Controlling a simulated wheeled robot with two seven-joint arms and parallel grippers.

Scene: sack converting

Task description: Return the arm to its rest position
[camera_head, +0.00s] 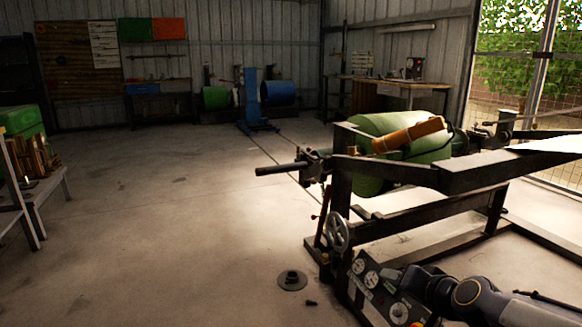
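My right arm comes in at the bottom right corner, grey with a gold ring at a joint. Its dark end, with my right gripper (415,282), is in front of the gauge panel (372,290) of the machine frame. The fingers are too dark and small to tell whether they are open or shut. I see nothing clearly held there. My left arm and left gripper are not in view.
A dark machine frame (440,178) with a green roll (400,130), an orange-brown cylinder (408,135) and a handwheel (337,232) fills the right side. A round metal piece (292,280) lies on the floor. A bench (45,190) stands left. The middle floor is clear.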

